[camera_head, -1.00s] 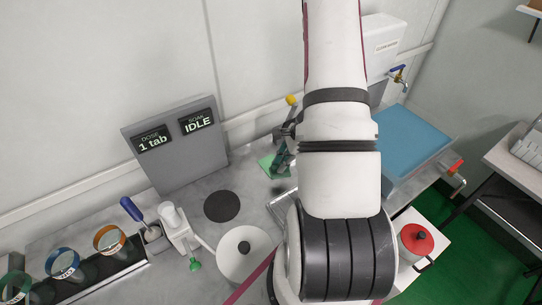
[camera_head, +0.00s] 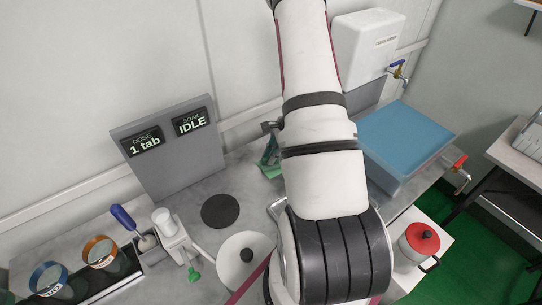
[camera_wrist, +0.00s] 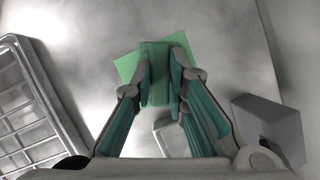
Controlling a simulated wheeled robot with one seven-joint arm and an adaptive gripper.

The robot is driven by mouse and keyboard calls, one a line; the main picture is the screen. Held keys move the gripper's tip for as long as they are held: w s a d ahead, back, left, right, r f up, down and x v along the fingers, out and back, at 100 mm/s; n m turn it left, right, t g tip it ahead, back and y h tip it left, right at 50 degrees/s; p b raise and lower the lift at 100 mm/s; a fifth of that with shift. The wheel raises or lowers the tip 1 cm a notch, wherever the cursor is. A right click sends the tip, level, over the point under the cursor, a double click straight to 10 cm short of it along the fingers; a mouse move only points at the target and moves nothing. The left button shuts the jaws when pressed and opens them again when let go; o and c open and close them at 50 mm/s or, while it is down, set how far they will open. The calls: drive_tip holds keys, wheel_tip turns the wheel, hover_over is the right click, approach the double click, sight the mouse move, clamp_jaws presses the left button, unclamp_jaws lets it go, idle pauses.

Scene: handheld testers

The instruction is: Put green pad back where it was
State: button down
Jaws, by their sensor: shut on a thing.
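The green pad (camera_wrist: 156,88), a rounded block, sits between the fingertips of my gripper (camera_wrist: 161,72) in the wrist view. Both fingers are shut on its sides. A lighter green flat square (camera_wrist: 127,67) lies on the counter beneath or behind the pad and shows at its left and upper right. I cannot tell whether the pad touches it. In the head view my arm hides most of the gripper, and a bit of green (camera_head: 269,171) shows at the arm's left edge. The pad cannot be made out clearly there.
A metal tray (camera_wrist: 36,103) is left of the gripper in the wrist view, and a grey block (camera_wrist: 268,125) is at right. In the head view, a blue-topped bin (camera_head: 408,137) stands right of my arm. A dark disc (camera_head: 220,211) and grey display panel (camera_head: 170,160) are left.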

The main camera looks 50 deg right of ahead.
drive_tip(key=shift+f, duration=0.2)
drive_tip(key=c, duration=1.6)
unclamp_jaws()
drive_tip(key=shift+r, duration=0.1)
